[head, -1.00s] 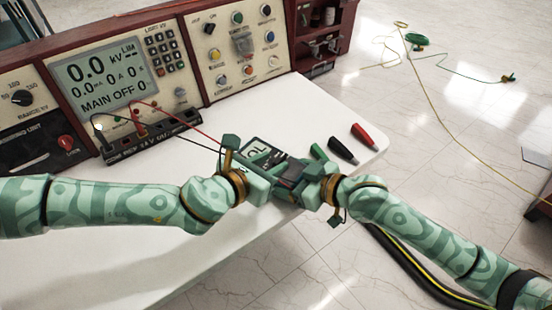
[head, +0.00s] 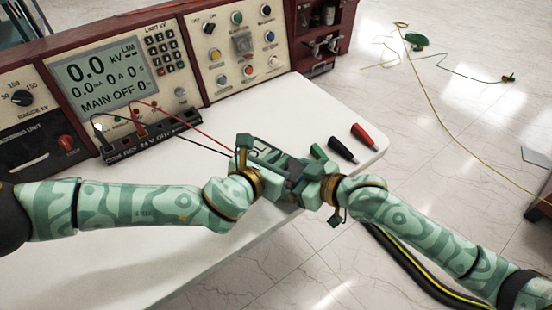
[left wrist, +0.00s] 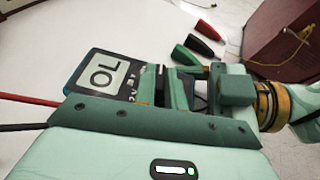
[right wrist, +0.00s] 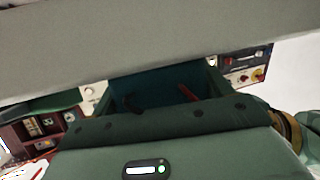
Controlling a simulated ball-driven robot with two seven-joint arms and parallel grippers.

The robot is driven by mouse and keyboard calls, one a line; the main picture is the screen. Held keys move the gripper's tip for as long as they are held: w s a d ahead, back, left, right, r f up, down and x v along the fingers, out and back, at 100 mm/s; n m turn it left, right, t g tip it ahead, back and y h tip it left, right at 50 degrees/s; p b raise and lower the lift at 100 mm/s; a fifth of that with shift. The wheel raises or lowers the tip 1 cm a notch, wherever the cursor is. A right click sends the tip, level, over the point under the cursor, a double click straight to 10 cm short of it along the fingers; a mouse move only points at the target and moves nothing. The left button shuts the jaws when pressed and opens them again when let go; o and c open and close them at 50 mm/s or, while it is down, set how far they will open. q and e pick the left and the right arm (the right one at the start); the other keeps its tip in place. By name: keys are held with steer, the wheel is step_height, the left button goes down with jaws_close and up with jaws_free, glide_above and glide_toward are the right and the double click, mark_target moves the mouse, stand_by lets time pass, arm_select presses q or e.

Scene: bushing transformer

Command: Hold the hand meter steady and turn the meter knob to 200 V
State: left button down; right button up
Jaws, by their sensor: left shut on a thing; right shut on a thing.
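The hand meter (head: 262,150) is held near the right part of the white table, partly hidden between my grippers. Its display reads OL in the left wrist view (left wrist: 104,76). My left gripper (head: 276,164) has its fingers on the meter face beside the display. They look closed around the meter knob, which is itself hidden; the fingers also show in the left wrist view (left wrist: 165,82). My right gripper (head: 308,182) comes from the right and is shut on the meter body at the end away from the display. The knob's setting cannot be read.
The red-framed console (head: 196,65) stands behind the table (head: 330,108); its screen reads 0.0 kV and MAIN OFF. Red and black leads run from it towards the meter. A black plug (head: 342,150) and a red plug (head: 364,135) lie right of the grippers. Cables lie on the floor.

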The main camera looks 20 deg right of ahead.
arm_select(q)
steer(key=shift+s+d+n+t+y, duration=0.1)
steer(key=shift+n+t+y, duration=0.25)
steer(key=shift+n+y, duration=0.15)
steer(key=shift+s+d+n+t+y, duration=0.1)
steer(key=shift+n+t+y, duration=0.3)
steer(key=shift+n, duration=0.1)
steer(key=shift+w+n+t+y, duration=0.1)
steer(key=shift+n+t+y, duration=0.35)
steer(key=shift+n+y, duration=0.15)
steer(key=c, duration=1.5)
jaws_free()
steer(key=shift+o, duration=0.2)
steer(key=v, duration=1.2)
